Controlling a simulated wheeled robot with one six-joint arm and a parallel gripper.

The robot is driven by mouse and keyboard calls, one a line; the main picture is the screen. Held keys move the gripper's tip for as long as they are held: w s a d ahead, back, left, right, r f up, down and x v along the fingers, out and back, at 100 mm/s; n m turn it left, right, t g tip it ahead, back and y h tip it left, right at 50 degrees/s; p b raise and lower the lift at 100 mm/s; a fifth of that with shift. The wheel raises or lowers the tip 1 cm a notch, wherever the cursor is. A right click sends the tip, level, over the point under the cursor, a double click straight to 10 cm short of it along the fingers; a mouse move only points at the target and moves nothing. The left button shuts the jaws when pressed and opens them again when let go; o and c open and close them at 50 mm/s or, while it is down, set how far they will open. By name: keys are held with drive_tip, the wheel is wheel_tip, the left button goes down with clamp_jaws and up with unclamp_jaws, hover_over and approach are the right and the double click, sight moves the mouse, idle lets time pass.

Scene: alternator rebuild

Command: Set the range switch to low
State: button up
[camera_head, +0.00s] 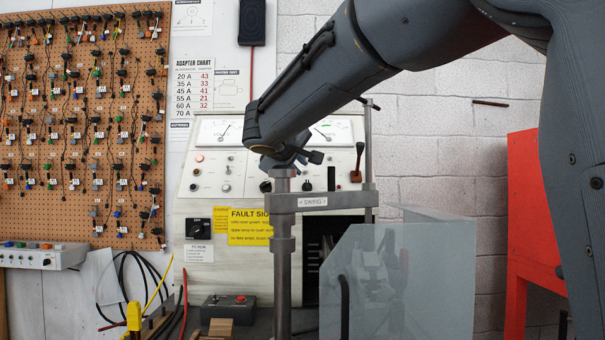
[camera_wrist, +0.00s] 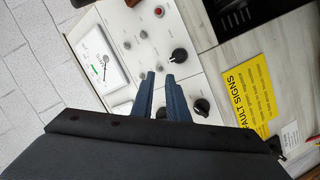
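The white test panel (camera_head: 205,172) stands behind my arm, below two dial meters. It carries two black rotary knobs, a left one (camera_head: 266,187) and a right one (camera_head: 306,185). In the wrist view the right knob (camera_wrist: 179,56) lies just beyond my fingertips, and the other knob (camera_wrist: 201,107) is beside the right finger. I cannot read which knob is the range switch or its setting. My gripper (camera_wrist: 160,77) has its two blue fingers a little apart with nothing between them. In the head view the gripper is largely hidden behind the wrist and the metal post.
A steel post with a SWING bar (camera_head: 312,202) stands in front of the panel. A clear guard (camera_head: 440,270) is at lower right. A yellow FAULT SIGNS card (camera_head: 249,226) and another black switch (camera_head: 198,228) are below the knobs. A brown-handled lever (camera_head: 356,165) is at right.

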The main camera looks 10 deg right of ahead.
sight(304, 171)
drive_tip(key=x, duration=0.5)
drive_tip(key=shift+w+d+f+p, duration=0.1)
drive_tip(key=shift+w+d+p, duration=0.05)
drive_tip(key=shift+w+p, duration=0.15)
drive_tip(key=shift+c, duration=0.4)
clamp_jaws()
